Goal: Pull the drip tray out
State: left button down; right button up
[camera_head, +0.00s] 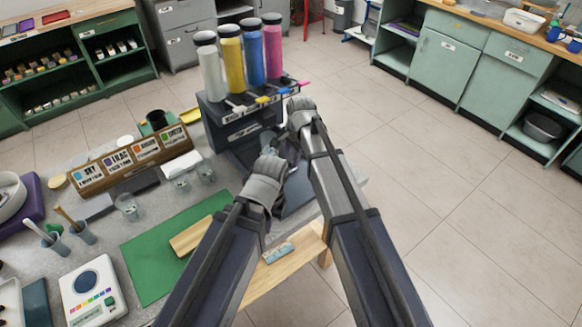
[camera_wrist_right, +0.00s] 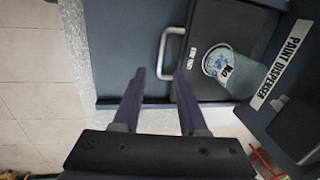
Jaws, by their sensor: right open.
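The dark drip tray (camera_wrist_right: 205,75) sits at the foot of the paint dispenser (camera_head: 228,105) and is mostly hidden behind my arms in the head view. Its pale U-shaped handle (camera_wrist_right: 163,55) shows clearly in the right wrist view. My right gripper (camera_wrist_right: 160,72) is open, with one purple finger on each side of the handle's near end in the picture; I cannot tell whether they touch it. In the head view my right gripper (camera_head: 289,148) points down in front of the dispenser. My left gripper (camera_head: 284,160) is close by, its fingers largely hidden.
A clear labelled cup (camera_wrist_right: 228,68) stands on the tray. Several coloured paint bottles (camera_head: 229,58) top the dispenser. A wooden sign rack (camera_head: 130,170), glasses (camera_head: 128,207) and a green mat (camera_head: 150,262) lie to the left. Open floor (camera_head: 450,190) is at right.

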aim_at(289, 174)
jog(key=shift+w+a+f, duration=0.1)
jog(key=shift+w, duration=0.1)
jog(key=f+b, duration=0.5)
jog(key=w+f+b, duration=0.1)
jog(key=f+b, duration=0.1)
jog(key=shift+a+f+b, duration=0.3)
jog(key=shift+a+b, duration=0.05)
jog(key=shift+a, duration=0.05)
jog(key=shift+r, duration=0.1)
grip_shut()
dwell(1.2)
